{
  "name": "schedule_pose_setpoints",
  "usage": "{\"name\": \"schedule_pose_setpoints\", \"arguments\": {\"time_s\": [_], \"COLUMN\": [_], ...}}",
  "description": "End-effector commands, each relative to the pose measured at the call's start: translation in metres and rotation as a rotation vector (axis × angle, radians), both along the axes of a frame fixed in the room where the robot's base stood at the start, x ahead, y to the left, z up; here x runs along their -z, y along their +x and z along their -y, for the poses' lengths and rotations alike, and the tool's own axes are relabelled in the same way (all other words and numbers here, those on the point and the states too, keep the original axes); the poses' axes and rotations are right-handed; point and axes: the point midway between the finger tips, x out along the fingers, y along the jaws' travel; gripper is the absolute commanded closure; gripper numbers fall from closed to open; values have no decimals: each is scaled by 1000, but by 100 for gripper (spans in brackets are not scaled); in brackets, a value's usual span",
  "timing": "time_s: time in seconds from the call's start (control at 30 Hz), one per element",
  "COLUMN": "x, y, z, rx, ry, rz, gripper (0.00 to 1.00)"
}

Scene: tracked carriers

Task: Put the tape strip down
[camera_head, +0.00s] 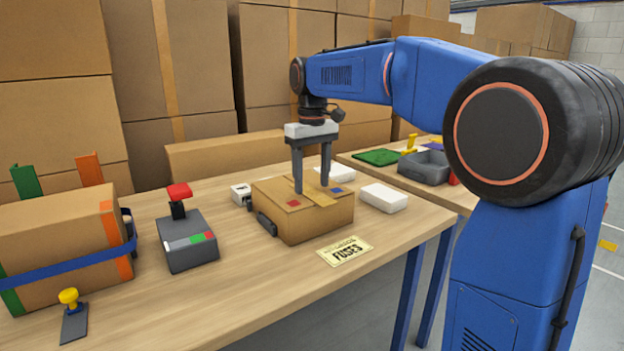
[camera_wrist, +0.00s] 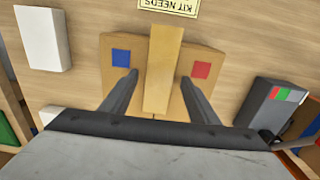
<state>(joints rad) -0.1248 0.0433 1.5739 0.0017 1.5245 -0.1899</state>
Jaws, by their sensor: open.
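The tape strip (camera_head: 320,198) is a flat tan band lying across the top of a small cardboard box (camera_head: 318,227), between a red and a blue square. In the wrist view the strip (camera_wrist: 163,70) runs along the middle of the box top, its far end reaching slightly past the box edge. My gripper (camera_head: 311,189) is directly above the box, fingers pointing down. In the wrist view my gripper (camera_wrist: 160,76) is open, with one finger on each side of the strip. Whether the fingertips touch the box is unclear.
A grey device with a red knob (camera_head: 187,238) and a strapped carton (camera_head: 60,250) stand left. A second table holds a grey tray (camera_head: 425,167).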

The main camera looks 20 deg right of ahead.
Motion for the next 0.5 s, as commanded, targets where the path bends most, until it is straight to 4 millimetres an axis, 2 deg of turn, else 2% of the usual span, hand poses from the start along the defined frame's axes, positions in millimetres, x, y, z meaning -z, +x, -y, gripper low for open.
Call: {"name": "schedule_pose_setpoints", "arguments": {"time_s": [0.17, 0.5], "x": [-10, -73], "y": [0, 1], "z": [0, 0], "rx": [0, 0], "ry": [0, 0], "rz": [1, 3], "gripper": [45, 45]}}
